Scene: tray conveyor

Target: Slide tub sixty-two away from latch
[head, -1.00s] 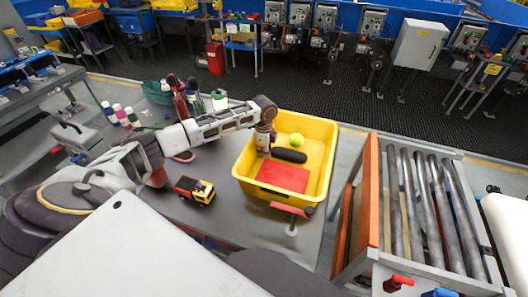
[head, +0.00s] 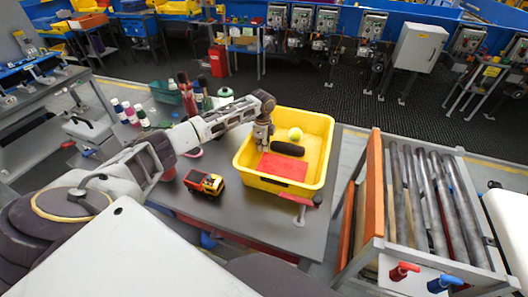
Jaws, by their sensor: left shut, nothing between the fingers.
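The yellow tub (head: 328,150) stands on the grey table, its number not readable. It holds a green-yellow ball (head: 295,134), a black cylinder (head: 288,149) and a red flat block (head: 282,167). My left gripper (head: 263,146) points down inside the tub near its left wall, shut and empty; its tips are partly hidden, and I cannot tell whether they touch the wall. A red-handled piece with a grey post (head: 298,200), perhaps the latch, is by the tub's front right corner. My right gripper is not in view.
A toy truck (head: 204,183) stands close to the tub's left side. Bottles (head: 187,95) and a green basket (head: 165,92) are behind my left arm. A roller conveyor (head: 425,200) with an orange side board stands to the right of the table.

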